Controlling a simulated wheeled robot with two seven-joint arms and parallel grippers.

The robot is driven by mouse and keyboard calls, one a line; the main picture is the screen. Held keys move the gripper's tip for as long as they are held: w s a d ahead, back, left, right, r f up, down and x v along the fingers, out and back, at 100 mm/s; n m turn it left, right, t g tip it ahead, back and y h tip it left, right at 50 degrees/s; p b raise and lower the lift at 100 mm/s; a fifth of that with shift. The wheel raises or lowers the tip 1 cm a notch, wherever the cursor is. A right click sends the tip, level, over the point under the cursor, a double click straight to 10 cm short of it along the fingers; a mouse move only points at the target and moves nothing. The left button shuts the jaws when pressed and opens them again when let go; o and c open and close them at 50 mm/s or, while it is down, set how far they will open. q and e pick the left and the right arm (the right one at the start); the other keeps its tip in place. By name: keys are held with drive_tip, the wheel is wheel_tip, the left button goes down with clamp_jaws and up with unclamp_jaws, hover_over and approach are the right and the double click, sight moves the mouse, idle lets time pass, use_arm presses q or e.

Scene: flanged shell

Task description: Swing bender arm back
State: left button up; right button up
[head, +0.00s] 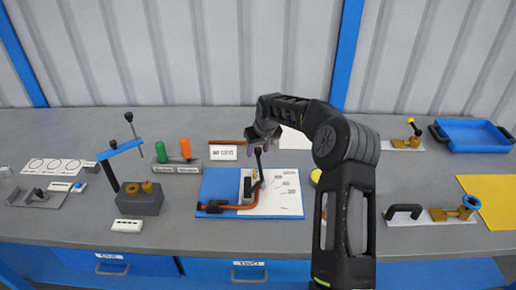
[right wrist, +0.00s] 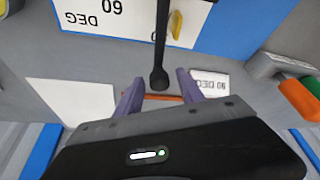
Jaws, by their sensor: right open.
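The bender stands on a white angle-marked board (head: 285,200) over a blue mat (head: 215,185), in the middle of the bench. Its black arm (head: 259,165) rises, slightly tilted, to a round knob; it also shows in the right wrist view (right wrist: 161,40). A copper-coloured pipe (head: 240,207) with a bend lies at the bender's base. My right gripper (head: 263,142) is above the knob with its fingers open. In the right wrist view its purple fingertips (right wrist: 158,90) stand either side of the arm's knob end; I cannot tell whether they touch it. My left gripper is not in view.
A card reading 90 DEG (head: 223,153) and a copper-coloured rod (head: 227,142) lie behind the mat. Left are a grey block with a blue lever (head: 140,200) and green and orange handles (head: 185,148). Right are a blue tray (head: 470,134) and a yellow mat (head: 495,195).

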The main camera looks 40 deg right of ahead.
drive_tip(key=shift+c, duration=0.6)
clamp_jaws()
idle(0.8)
